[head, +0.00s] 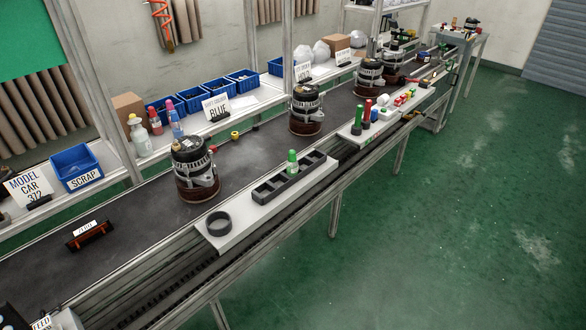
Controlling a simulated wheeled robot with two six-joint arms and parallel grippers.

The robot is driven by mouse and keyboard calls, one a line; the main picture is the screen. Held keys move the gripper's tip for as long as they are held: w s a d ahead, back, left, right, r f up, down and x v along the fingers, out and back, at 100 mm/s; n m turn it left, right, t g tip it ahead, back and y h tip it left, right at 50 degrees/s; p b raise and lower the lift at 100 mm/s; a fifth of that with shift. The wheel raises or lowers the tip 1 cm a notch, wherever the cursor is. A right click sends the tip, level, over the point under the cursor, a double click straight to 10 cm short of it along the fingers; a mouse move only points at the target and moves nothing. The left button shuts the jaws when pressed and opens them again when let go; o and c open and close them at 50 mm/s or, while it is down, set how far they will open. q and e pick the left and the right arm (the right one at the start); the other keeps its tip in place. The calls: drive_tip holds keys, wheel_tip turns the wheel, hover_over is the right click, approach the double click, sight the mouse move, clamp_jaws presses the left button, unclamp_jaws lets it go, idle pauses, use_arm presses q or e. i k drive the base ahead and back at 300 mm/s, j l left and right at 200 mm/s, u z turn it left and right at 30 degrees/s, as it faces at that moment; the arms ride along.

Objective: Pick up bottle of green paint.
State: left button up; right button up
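A small bottle with a green cap and green body (292,162) stands upright in a black compartment rack (265,193). The rack lies on a light grey board (234,229) along the near side of the conveyor. The bottle's lower part is hidden by the rack wall. Farther along, more small red and green upright items (366,112) stand on another light board; I cannot tell whether they are paint bottles. Neither of my grippers shows in the head view.
A dark ring (218,224) lies on the board's near end. Alternators (195,168) stand along the dark belt (130,222). Behind it are blue bins (76,167), spray bottles (139,135) and a sign reading BLUE (216,107). The green floor at right is clear.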

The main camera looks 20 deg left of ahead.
sight(292, 168)
drive_tip(key=i+l+u, duration=0.1)
drive_tip(key=u, duration=0.25)
drive_tip(key=i+l+u, duration=0.15)
drive_tip(key=u, duration=0.2)
drive_tip(key=i+l+u, duration=0.1)
drive_tip(key=u, duration=0.25)
